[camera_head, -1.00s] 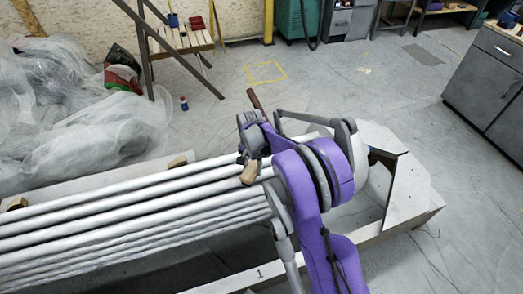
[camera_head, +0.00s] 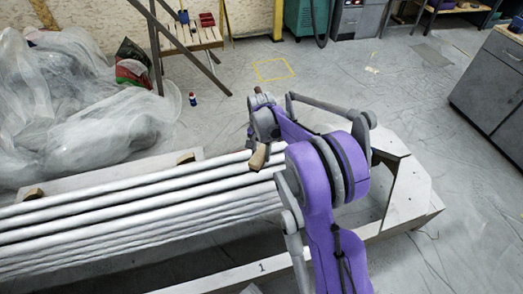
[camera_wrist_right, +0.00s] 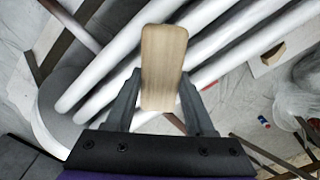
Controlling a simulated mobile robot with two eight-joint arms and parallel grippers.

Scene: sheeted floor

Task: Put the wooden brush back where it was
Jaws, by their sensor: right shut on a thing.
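The wooden brush shows as a pale tan wooden piece (camera_head: 258,157) in the head view. My right gripper (camera_head: 262,128) is shut on it, above the right part of the white pipes (camera_head: 130,188). In the right wrist view the tan wood (camera_wrist_right: 163,62) stands between the two fingers of the gripper (camera_wrist_right: 160,88), with a flat, rounded end outward. Pipes show behind it, apart from it as far as I can tell. Any bristles are hidden. My left gripper is not in view.
The pipes lie on a pale frame (camera_head: 412,196) with small wooden blocks (camera_head: 186,158) at its edge. Plastic sheeting (camera_head: 75,95) is heaped at the left. A wooden stand (camera_head: 195,38) is behind, a grey cabinet (camera_head: 490,85) at right. The floor between is mostly clear.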

